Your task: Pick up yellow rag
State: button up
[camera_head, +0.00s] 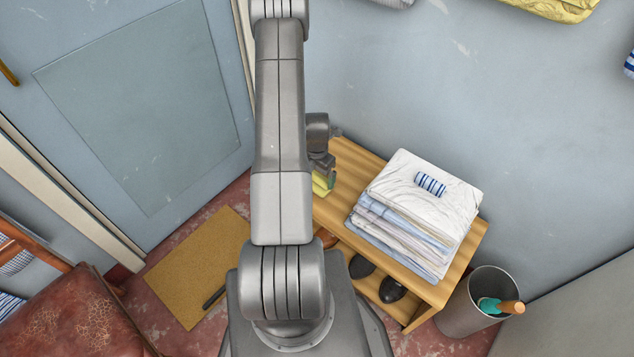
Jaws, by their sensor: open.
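A small yellow cloth, which looks like the yellow rag (321,187), shows at the left end of the wooden bench (347,160), just right of my arm. My arm hides much of it, so its full shape cannot be seen. My gripper (323,167) is open, right above or beside the yellow cloth. The fingertips are small and partly hidden, and I cannot tell whether they touch it.
A stack of folded cloths (400,225) with a rolled striped cloth (430,184) lies on the bench. Dark shoes (392,290) sit on its lower shelf. A grey bin (462,305) stands right. A brown mat (195,275) and red chair (85,315) are left.

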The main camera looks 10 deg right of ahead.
aim_at(317, 178)
jog(key=shift+f, duration=0.7)
jog(key=shift+c, duration=0.5)
jog(key=c, duration=1)
jog(key=shift+o, duration=0.2)
jog(key=shift+r, duration=0.1)
notch_tip(317, 178, up, 10)
jog(key=shift+p, duration=0.3)
